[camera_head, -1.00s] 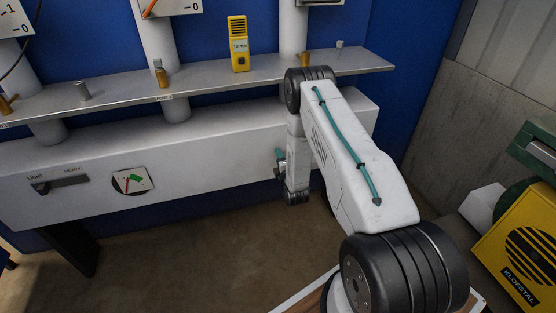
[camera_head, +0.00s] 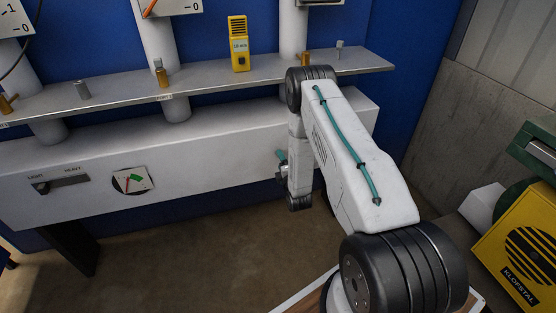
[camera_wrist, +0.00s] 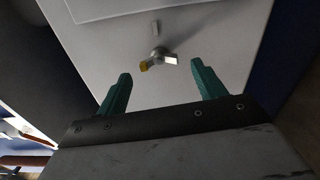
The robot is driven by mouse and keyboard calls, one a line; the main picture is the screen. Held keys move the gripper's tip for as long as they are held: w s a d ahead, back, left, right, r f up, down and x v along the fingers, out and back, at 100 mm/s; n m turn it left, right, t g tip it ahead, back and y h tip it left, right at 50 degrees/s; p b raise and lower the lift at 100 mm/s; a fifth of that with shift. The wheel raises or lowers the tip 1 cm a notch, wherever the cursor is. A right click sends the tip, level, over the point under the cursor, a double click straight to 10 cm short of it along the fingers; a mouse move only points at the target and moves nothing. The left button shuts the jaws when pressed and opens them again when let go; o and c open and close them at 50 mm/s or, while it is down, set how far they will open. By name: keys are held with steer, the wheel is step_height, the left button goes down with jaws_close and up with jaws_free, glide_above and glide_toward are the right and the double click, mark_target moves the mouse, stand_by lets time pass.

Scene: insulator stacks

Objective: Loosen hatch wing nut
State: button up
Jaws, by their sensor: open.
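The wing nut (camera_wrist: 159,56) shows in the wrist view on a pale hatch panel (camera_wrist: 205,30). It has a round metal hub, one yellowish wing on the left and one pale wing on the right. My gripper (camera_wrist: 158,82) is open, with its two teal fingers apart below the wing nut in the picture. The nut lies between and just beyond the fingertips, and nothing is between the jaws. In the head view my gripper (camera_head: 281,160) is partly hidden by my arm, close to the white cabinet's right end. The wing nut is hidden there.
The long white cabinet (camera_head: 80,158) carries a slider and a round dial (camera_head: 132,180). Above it a metal shelf (camera_head: 120,97) holds small fittings and a yellow device (camera_head: 238,45). A yellow KLOFSTAL case (camera_head: 525,250) stands at the right. The floor before the cabinet is open.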

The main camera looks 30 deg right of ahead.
steer(key=v, duration=0.4)
steer(key=shift+s+a, duration=0.15)
steer(key=shift+s, duration=0.25)
